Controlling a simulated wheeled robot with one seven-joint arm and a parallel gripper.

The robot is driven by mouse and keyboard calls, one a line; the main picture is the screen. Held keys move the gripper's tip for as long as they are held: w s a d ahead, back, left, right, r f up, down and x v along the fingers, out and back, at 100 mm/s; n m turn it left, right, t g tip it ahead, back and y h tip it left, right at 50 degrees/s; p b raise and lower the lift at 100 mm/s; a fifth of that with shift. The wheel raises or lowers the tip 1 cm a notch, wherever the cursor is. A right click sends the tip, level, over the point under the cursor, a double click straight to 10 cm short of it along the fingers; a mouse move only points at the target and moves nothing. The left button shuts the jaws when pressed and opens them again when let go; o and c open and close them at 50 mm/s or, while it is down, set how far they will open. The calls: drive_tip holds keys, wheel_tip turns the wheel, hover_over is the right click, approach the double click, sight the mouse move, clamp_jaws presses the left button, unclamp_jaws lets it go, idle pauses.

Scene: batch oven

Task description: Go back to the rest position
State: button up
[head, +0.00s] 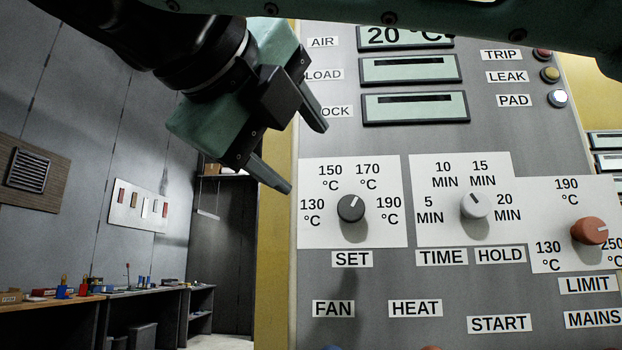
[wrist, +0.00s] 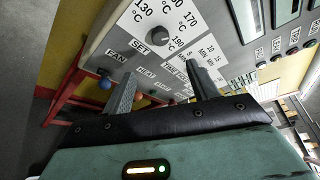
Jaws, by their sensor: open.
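My gripper (head: 308,158) is open and empty in front of the upper left of the grey oven control panel (head: 420,145) in the head view. Its two fingers are apart, and the dark SET knob (head: 351,208) lies below and to their right in that picture. In the wrist view the gripper (wrist: 160,85) shows from behind, with the SET knob (wrist: 159,39) beyond the gap between the fingers. I see no contact between fingers and knob. The knob's white mark points up and right, between the 170 °C and 190 °C labels.
The panel also has a white TIME knob (head: 475,205), a red LIMIT knob (head: 589,231) and a display (head: 405,37) reading 20 °C. A blue button (wrist: 105,82) shows in the wrist view. A workbench (head: 90,300) stands at far left, with open floor beside it.

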drive_tip(key=shift+s+a+r, duration=0.1)
drive_tip(key=shift+s, duration=0.2)
idle(0.4)
drive_tip(key=w+a+r+n+t+y+p, duration=0.3)
drive_tip(key=w+a+n+t+y+p, duration=0.3)
drive_tip(key=a+n+y, duration=0.65)
drive_tip(key=d+f+n+g+y+p, duration=0.25)
drive_tip(key=f+n+g+y, duration=0.25)
drive_tip(key=f+n+g, duration=0.95)
drive_tip(key=s+d+f+n+g+h+p, duration=0.1)
drive_tip(key=s+d+f+n+h, duration=0.15)
drive_tip(key=d+f, duration=0.5)
drive_tip(key=s+d+f+n+g+h+p, duration=0.1)
drive_tip(key=s+d+f+n+h, duration=0.2)
drive_tip(key=f, duration=0.7)
drive_tip(key=s+d+f+n+g+h, duration=0.1)
drive_tip(key=s+d+f, duration=0.2)
drive_tip(key=d, duration=0.3)
drive_tip(key=s+d+f+n+g+h, duration=0.1)
drive_tip(key=s+d+f+h, duration=0.1)
drive_tip(key=d, duration=0.4)
drive_tip(key=s+d+f+n+g+h+p, duration=0.1)
drive_tip(key=s+d+f+g+h, duration=0.1)
drive_tip(key=d, duration=0.4)
drive_tip(key=shift+s+d+f, duration=0.3)
drive_tip(key=shift+s+f, duration=0.5)
drive_tip(key=shift+s, duration=0.05)
